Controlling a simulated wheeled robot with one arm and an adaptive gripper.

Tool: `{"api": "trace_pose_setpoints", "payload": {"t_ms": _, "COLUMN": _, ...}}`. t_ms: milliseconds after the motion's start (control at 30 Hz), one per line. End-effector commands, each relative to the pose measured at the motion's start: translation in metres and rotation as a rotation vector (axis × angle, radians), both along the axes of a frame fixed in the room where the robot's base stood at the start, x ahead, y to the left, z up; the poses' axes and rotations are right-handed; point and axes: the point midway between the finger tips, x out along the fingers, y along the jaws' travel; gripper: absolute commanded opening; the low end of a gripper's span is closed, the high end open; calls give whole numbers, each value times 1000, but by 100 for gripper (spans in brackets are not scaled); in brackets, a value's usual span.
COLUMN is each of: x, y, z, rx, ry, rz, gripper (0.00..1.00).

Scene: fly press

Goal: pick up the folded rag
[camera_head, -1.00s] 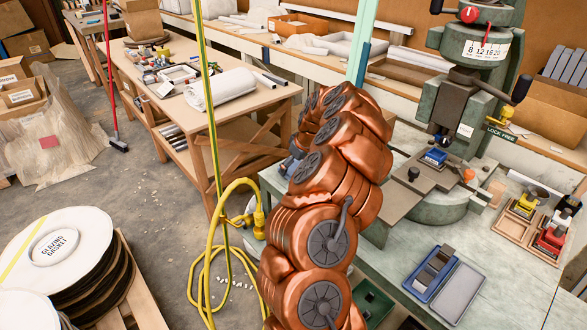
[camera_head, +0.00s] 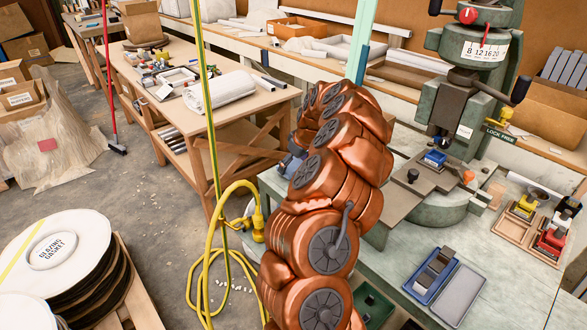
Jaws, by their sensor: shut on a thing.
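I cannot make out the folded rag in the head view. My copper-coloured arm rises through the middle of the view, and its links cover part of the green bench (camera_head: 407,266). My gripper cannot be made out, as the arm hides that area. A small bluish-grey piece (camera_head: 291,165) shows at the left side of the arm, by the bench corner. I cannot tell what it is.
The fly press (camera_head: 465,110) stands on the bench at the right. A blue tray (camera_head: 432,277) and a grey tray (camera_head: 458,291) lie in front of it. A yellow hose (camera_head: 207,270) loops left of my arm. A wooden table (camera_head: 240,108) bears a white roll (camera_head: 218,90).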

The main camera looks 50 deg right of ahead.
Motion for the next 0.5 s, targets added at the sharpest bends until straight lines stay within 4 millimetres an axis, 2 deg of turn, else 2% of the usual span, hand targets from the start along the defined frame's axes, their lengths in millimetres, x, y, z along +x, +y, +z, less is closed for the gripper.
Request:
{"api": "trace_pose_setpoints", "payload": {"t_ms": 200, "x": 0, "y": -1, "z": 19, "rx": -4, "ry": -3, "rz": -1, "gripper": 59}}
{"api": "trace_pose_setpoints", "payload": {"t_ms": 500, "x": -10, "y": 12, "z": 20, "rx": 0, "ry": -2, "rz": 0, "gripper": 59}}
